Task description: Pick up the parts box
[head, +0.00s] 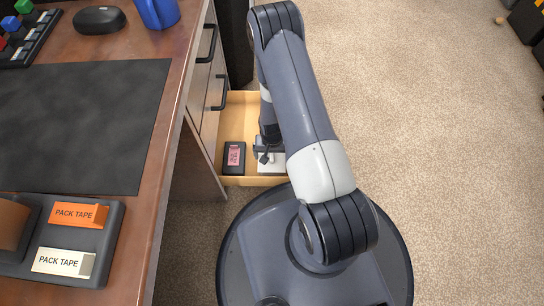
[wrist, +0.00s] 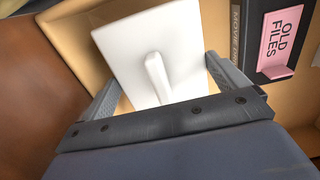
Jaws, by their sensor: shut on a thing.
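The parts box (wrist: 140,40) is a white block with a raised white handle bar on its top, seen in the wrist view. In the head view its pale top (head: 272,168) shows partly under my gripper (head: 266,152), inside the open drawer (head: 239,104). In the wrist view my gripper (wrist: 163,86) has one finger on each side of the white box, shut on it. The box looks tilted in that view. Its lower part is hidden, and I cannot tell whether it touches the drawer floor.
Wooden drawer walls surround both. The desk (head: 165,75) stands to the left. Carpet (head: 430,120) to the right is clear.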

